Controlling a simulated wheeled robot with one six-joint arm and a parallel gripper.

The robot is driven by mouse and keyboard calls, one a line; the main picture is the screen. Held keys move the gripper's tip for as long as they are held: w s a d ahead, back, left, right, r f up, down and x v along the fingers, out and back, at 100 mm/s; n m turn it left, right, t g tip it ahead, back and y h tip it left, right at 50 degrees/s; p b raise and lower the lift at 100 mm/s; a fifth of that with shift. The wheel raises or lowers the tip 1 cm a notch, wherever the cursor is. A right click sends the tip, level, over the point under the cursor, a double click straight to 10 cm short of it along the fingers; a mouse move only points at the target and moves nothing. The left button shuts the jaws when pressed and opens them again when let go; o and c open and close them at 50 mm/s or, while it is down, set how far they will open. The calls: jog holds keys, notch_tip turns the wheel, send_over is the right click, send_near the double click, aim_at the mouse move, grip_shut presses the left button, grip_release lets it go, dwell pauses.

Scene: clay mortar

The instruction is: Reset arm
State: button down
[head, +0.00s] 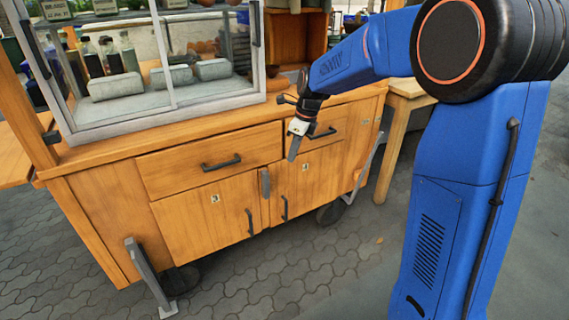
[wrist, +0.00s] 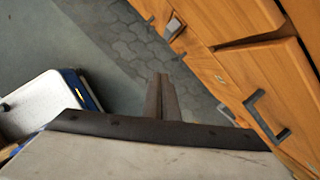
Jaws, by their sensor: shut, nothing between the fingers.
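My blue arm reaches from the right of the head view toward the wooden cart. My gripper (head: 292,153) hangs at its end with its fingers pointing down, in front of the right drawer. In the wrist view my gripper (wrist: 161,78) shows two dark fingers side by side, pressed together with nothing between them. The pavement lies below the fingertips. The cart front, with dark handles, is close on the right of the wrist view.
The wooden cart (head: 110,207) has drawers, cupboard doors and a glass case (head: 180,103) on top. Bottles (head: 112,56) stand inside the case. A small wooden table (head: 396,125) stands right of the cart. The paved floor (head: 310,270) in front is clear.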

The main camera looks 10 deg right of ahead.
jog(key=s+d+r+n+t+h, duration=0.1)
jog(key=s+d+r+n, duration=0.25)
jog(key=s+n, duration=0.4)
jog(key=s+d+r+n+t, duration=0.15)
jog(key=s+r+n, duration=0.25)
jog(key=s, duration=0.7)
jog(key=s+d+f+n, duration=0.2)
jog(key=s+n, duration=0.4)
jog(key=s, duration=0.4)
jog(key=s+d+f+n+h, duration=0.1)
jog(key=s+d+f+n, duration=0.1)
jog(key=s+n, duration=0.5)
jog(key=s, duration=0.3)
jog(key=shift+s+d+t, duration=0.3)
jog(key=shift+d+t, duration=0.05)
jog(key=shift+d, duration=0.05)
